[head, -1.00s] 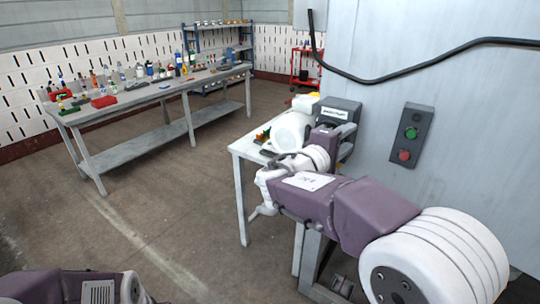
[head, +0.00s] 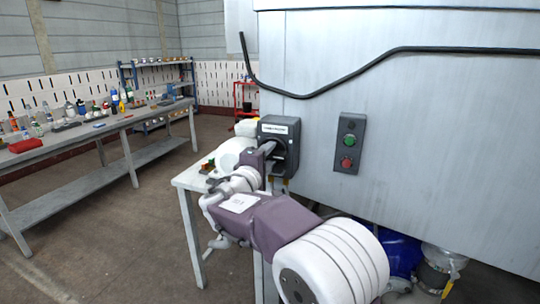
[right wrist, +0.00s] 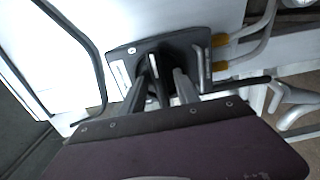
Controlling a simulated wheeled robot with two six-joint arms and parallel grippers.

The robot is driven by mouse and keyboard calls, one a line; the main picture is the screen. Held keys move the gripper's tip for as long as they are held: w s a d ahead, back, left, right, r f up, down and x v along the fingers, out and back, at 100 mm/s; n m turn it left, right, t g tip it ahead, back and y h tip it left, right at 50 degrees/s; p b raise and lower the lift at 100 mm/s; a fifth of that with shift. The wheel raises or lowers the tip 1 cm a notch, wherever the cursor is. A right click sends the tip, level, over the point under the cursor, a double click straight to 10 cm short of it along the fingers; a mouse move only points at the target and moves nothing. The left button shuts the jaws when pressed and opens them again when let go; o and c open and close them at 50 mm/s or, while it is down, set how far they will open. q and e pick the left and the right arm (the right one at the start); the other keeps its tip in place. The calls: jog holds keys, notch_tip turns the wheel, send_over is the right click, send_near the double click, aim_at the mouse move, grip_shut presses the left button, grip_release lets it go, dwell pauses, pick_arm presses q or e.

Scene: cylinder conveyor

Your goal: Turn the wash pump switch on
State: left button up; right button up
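A dark switch box (head: 281,138) with a white label strip and a round dark front is fixed at the left edge of the big grey cabinet. I take it for the wash pump switch, but its label is too small to read. It also shows in the right wrist view (right wrist: 203,45), with a pale bar at its right side. My right gripper (head: 268,149) reaches to the front of this box. In the right wrist view its two fingers (right wrist: 163,78) stand apart, with a gap between them, in front of the box; contact is unclear. My left gripper is out of view.
A control panel (head: 349,143) with a green and a red button is on the cabinet (head: 430,130). A black cable (head: 400,52) runs above. A small white table (head: 187,182) stands under my right arm. A long workbench (head: 120,125) with several items is at left.

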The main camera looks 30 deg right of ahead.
jog(key=shift+w+d, duration=0.3)
jog(key=shift+d, duration=0.15)
grip_shut()
